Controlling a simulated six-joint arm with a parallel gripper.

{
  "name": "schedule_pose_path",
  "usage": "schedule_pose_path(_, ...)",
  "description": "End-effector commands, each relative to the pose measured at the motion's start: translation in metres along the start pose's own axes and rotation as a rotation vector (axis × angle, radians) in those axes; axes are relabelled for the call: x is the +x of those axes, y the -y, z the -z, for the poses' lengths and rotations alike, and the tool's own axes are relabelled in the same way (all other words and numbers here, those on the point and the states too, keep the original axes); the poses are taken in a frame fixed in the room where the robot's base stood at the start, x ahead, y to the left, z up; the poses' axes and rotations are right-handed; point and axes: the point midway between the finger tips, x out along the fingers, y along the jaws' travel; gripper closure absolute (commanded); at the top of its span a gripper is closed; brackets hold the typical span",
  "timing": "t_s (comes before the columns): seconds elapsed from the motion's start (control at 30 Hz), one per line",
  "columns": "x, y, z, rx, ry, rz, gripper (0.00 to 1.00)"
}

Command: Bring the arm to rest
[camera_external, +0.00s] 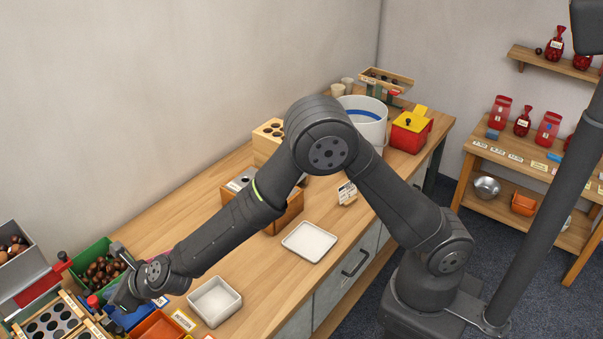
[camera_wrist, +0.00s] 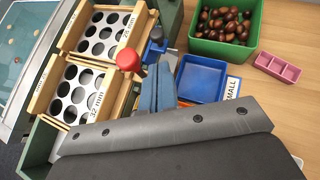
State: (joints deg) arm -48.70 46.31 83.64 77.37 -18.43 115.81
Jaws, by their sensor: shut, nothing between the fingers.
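My gripper (camera_external: 120,301) is at the far left end of the workbench, low over the sorting gear, with the arm stretched out from its base at the right. In the wrist view its two blue-grey fingers (camera_wrist: 157,86) are together and hold nothing. They point toward a blue tray (camera_wrist: 202,80), just left of it, and a red knob (camera_wrist: 128,58) stands close beside them. The sizing plates (camera_wrist: 78,93) with round holes in wooden frames lie to the left of the fingers.
A green bin (camera_wrist: 225,48) of chestnuts stands behind the blue tray, with a pink divided tray (camera_wrist: 277,67) to its right. A white square dish (camera_external: 214,301), a flat white tray (camera_external: 309,242), a white pot (camera_external: 366,124) and a red box (camera_external: 410,132) stand along the bench.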

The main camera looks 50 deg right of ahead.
Motion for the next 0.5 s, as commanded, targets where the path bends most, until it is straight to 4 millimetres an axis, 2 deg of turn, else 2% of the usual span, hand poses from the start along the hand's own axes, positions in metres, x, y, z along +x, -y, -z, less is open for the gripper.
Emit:
schedule_pose_path(0.1,0.021,0.001,0.001,0.001,-0.001,0.001,1.0)
schedule_pose_path(0.2,0.033,0.0,0.004,-0.001,-0.003,0.0,1.0)
schedule_pose_path(0.47,0.037,0.0,0.035,-0.002,-0.002,-0.001,1.0)
schedule_pose_path(0.5,0.027,0.0,0.031,-0.001,0.001,-0.001,1.0)
